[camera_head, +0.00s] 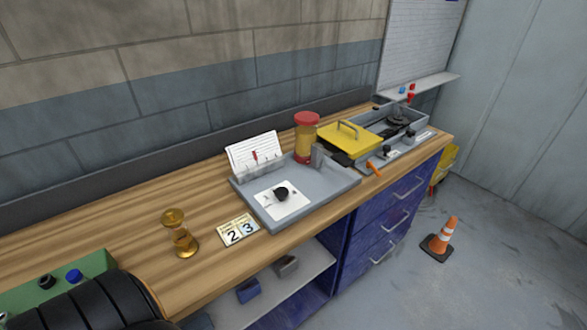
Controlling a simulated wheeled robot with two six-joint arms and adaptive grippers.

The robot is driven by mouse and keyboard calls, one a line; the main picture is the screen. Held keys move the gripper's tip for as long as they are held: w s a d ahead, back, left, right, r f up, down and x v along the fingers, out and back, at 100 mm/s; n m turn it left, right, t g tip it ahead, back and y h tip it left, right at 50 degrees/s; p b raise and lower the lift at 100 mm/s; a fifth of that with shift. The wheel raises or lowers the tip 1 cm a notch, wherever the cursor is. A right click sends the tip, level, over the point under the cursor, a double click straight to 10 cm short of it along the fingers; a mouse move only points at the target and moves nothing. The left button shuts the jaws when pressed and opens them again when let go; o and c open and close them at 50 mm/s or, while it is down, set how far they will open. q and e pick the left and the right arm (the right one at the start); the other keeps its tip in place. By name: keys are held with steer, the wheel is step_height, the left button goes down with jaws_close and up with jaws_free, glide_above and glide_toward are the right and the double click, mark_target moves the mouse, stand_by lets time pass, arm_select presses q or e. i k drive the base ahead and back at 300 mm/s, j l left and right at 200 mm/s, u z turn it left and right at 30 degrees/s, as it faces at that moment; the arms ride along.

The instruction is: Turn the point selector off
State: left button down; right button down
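The point selector looks to be the small black rotary knob (281,194) on a white plate (291,209) in the grey tray (338,189) on the workbench. Its marks are too small to read, so I cannot tell which position it points to. A black padded shape at the lower left covers part of the view; I cannot tell what it is. Neither of my grippers shows in the head view.
A card stand (254,152) and a red-capped amber jar (306,138) stand at the tray's back. Number cards (239,230) and an amber hourglass-shaped object (180,234) are left of it. A yellow lidded box (350,141) is right. A cone (440,240) stands on the floor.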

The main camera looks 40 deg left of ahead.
mark_target(281, 193)
steer(key=i+l, duration=0.45)
steer(key=i+l+u, duration=0.1)
steer(key=u, duration=1.55)
